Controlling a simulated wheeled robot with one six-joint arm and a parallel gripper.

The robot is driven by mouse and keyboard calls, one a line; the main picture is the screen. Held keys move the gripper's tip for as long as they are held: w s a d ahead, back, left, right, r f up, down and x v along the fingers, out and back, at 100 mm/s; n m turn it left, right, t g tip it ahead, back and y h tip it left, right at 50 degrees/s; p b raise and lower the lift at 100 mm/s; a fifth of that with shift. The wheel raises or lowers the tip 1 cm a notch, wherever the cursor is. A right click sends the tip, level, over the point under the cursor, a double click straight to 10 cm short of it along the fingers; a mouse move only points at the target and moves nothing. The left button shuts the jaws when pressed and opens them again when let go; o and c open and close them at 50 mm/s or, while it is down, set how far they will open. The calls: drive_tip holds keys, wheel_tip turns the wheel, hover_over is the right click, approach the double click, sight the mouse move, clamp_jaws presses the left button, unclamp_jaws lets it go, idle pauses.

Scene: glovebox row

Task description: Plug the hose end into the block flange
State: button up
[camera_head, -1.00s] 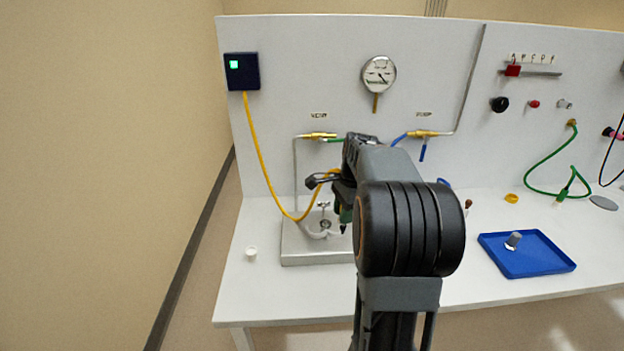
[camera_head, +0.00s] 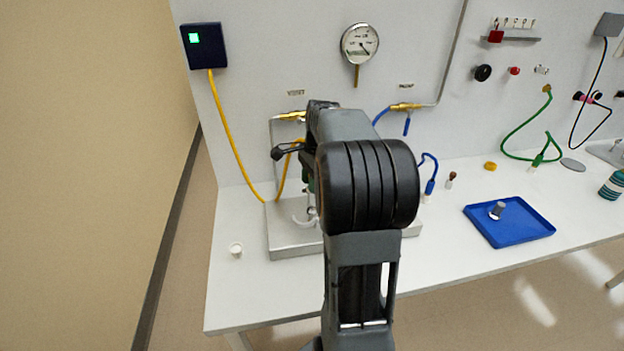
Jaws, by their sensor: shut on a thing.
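My gripper (camera_head: 292,152) is above the left part of the grey metal block (camera_head: 292,246), partly hidden by my arm. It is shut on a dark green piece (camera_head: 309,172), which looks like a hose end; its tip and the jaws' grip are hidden. The block stands on the bench, with a pale curved clamp-like part (camera_head: 303,220) on top. Its flange opening is mostly hidden, so I cannot tell whether the hose end touches it. A yellow line (camera_head: 234,143) hangs from a dark blue box (camera_head: 204,49) and loops up beside my gripper.
A blue hose end (camera_head: 430,187) is right of my arm. The upright panel with gauge (camera_head: 359,43) and brass fitting (camera_head: 405,106) is behind. Front bench is clear.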

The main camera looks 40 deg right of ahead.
drive_tip(key=b, duration=0.4)
hover_over(310, 214)
drive_tip(key=d, duration=0.1)
drive_tip(key=shift+w+f, duration=0.15)
drive_tip(key=shift+f, duration=1.3)
drive_tip(key=shift+w+f, duration=0.15)
drive_tip(key=shift+f, duration=1.35)
drive_tip(key=shift+p, duration=0.9)
drive_tip(key=shift+f+b, duration=0.75)
drive_tip(key=shift+f, duration=0.4)
drive_tip(key=o, duration=1.1)
drive_tip(key=shift+r, duration=0.1)
drive_tip(key=r, duration=0.4)
drive_tip(key=d+r, duration=0.1)
drive_tip(key=r, duration=0.4)
drive_tip(key=d+r+p, duration=0.1)
drive_tip(key=r, duration=0.3)
drive_tip(key=shift+s+r, duration=0.2)
drive_tip(key=shift+r, duration=0.05)
